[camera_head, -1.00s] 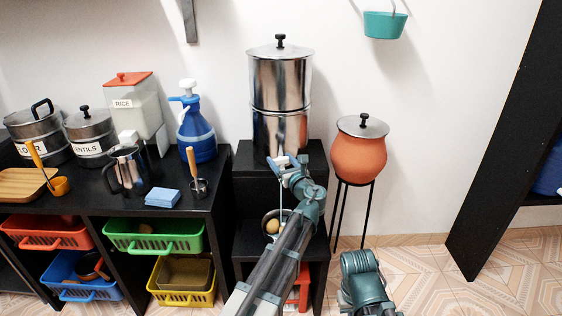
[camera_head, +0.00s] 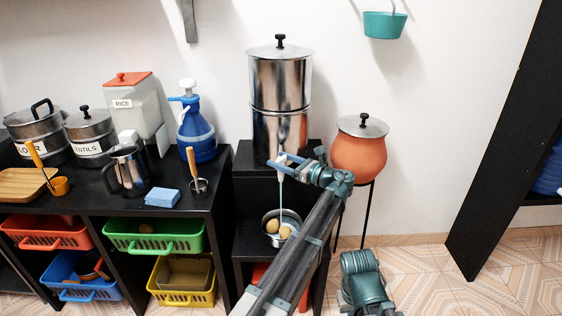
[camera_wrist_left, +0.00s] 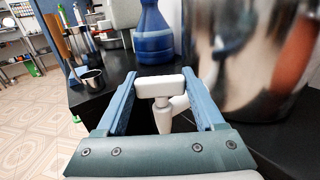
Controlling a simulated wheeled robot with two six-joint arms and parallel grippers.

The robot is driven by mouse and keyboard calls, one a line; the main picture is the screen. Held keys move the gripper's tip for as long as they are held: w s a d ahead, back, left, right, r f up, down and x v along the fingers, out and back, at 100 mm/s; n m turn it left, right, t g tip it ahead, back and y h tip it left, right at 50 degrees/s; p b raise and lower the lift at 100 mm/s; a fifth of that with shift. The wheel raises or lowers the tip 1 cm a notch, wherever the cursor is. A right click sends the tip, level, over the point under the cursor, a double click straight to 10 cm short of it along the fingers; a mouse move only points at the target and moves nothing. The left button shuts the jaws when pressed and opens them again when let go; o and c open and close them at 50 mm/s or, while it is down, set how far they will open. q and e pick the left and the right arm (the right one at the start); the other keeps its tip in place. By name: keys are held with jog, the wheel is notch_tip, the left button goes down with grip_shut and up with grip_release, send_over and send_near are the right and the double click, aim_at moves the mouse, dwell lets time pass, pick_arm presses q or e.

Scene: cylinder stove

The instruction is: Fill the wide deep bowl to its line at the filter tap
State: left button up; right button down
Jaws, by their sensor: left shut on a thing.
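The steel water filter (camera_head: 279,85) stands on the black stand's upper step, against the wall. My left gripper (camera_head: 280,161) is at its tap. In the left wrist view its two blue fingers are on either side of the white tap handle (camera_wrist_left: 162,86) and hold it. A thin pale stream (camera_head: 281,190) runs down from the tap into the wide bowl (camera_head: 266,217) on the lower step. My right gripper is not in view.
The black counter at left holds a blue pump bottle (camera_head: 195,140), a steel jug (camera_head: 129,170) and lidded containers. An orange clay pot (camera_head: 358,157) on a thin stand is close to the right of my left arm. Open floor (camera_head: 425,265) lies at right.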

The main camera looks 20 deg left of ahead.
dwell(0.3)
pick_arm(q)
jog(key=o, duration=1.4)
